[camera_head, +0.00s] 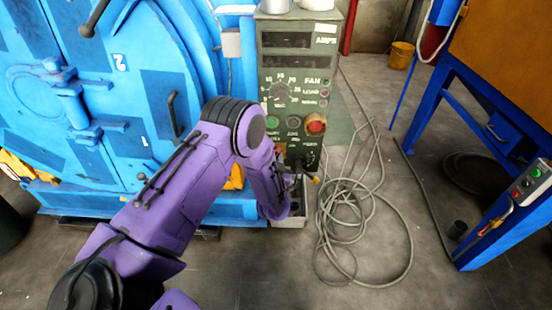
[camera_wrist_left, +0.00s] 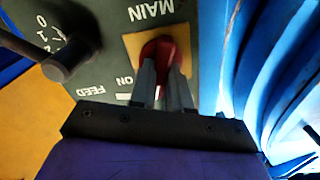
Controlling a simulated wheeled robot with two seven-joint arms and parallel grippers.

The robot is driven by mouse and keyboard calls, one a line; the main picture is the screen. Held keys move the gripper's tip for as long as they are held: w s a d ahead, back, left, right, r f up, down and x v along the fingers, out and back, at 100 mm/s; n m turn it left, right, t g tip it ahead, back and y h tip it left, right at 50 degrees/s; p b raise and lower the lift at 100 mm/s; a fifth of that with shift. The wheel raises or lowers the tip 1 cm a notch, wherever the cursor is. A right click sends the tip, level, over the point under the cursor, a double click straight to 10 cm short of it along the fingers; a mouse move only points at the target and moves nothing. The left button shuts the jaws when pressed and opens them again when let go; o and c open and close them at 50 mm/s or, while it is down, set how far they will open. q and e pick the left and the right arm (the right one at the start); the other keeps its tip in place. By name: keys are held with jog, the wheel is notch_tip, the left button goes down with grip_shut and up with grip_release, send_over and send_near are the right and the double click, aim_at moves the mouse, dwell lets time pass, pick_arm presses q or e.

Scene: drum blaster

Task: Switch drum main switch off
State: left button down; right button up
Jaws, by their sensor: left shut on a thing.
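The drum's control panel (camera_head: 298,110) is a tall grey-green box beside the blue drum machine. In the left wrist view the main switch (camera_wrist_left: 160,46) is a red knob on a yellow plate (camera_wrist_left: 134,42), below the upside-down word MAIN. My left gripper (camera_wrist_left: 165,72) is shut on the red knob, with a grey finger on each side of it. In the head view my purple left arm reaches to the lower part of the panel, and it hides the switch and the fingertips. My right gripper is not in view.
A black lever with a knob (camera_wrist_left: 66,66) stands out beside the switch in the left wrist view. The blue drum machine (camera_head: 100,110) is left of the panel. Coiled grey cable (camera_head: 350,215) lies on the floor. A blue frame (camera_head: 500,215) stands at the right.

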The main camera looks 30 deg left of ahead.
pick_arm(q)
jog(key=shift+a+r+n, duration=0.15)
jog(key=shift+n, duration=1.95)
jog(key=c, duration=1.1)
grip_release()
jog(key=shift+w, duration=0.1)
jog(key=v, duration=1)
jog(key=shift+s, duration=0.3)
